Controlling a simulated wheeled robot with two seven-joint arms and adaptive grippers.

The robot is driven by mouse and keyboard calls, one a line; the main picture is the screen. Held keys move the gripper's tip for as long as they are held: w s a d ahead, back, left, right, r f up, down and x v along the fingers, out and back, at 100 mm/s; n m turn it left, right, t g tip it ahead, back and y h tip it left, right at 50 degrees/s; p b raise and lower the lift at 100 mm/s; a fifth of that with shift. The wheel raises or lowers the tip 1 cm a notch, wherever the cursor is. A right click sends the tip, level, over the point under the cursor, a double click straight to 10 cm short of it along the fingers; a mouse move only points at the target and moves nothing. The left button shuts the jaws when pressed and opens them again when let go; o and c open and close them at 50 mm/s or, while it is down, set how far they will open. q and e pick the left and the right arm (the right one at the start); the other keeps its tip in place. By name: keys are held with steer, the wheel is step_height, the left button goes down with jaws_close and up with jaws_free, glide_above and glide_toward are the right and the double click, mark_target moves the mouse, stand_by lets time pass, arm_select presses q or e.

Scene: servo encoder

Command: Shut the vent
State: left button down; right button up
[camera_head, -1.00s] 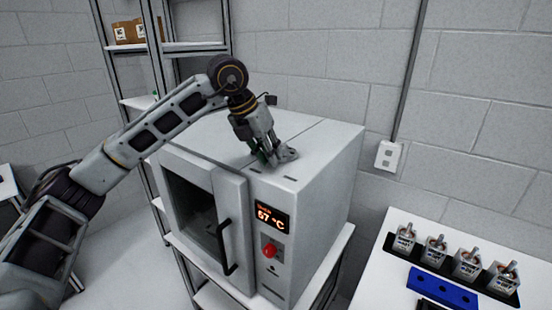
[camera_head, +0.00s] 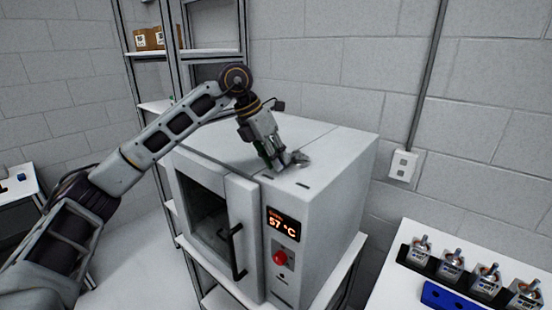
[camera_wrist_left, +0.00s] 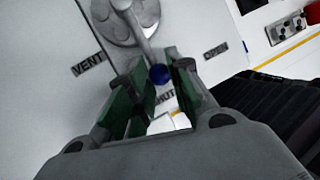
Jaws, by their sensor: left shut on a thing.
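The vent is a round grey metal dial (camera_wrist_left: 135,20) with a lever (camera_wrist_left: 146,45) ending in a blue knob (camera_wrist_left: 159,74). It sits on top of the white oven (camera_head: 335,150), where it also shows as a small metal disc (camera_head: 299,159). In the wrist view the lever points at the partly hidden "SHUT" label (camera_wrist_left: 166,97). The "OPEN" label (camera_wrist_left: 216,51) is to the right and the "VENT" label (camera_wrist_left: 88,64) to the left. My left gripper (camera_head: 279,166) is shut on the lever, with its green-padded fingers (camera_wrist_left: 156,95) either side of the knob end. My right gripper is out of view.
The oven front has a door handle (camera_head: 236,252), a display (camera_head: 283,225) reading 57 °C and a red button (camera_head: 280,258). A shelf rack (camera_head: 160,105) stands behind on the left. A white table (camera_head: 400,280) with several servos is at the right.

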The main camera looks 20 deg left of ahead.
arm_select(q)
steer(key=c, duration=1.3)
jaws_free()
steer(key=shift+a, duration=0.1)
steer(key=shift+o, duration=0.2)
steer(key=v, duration=1.2)
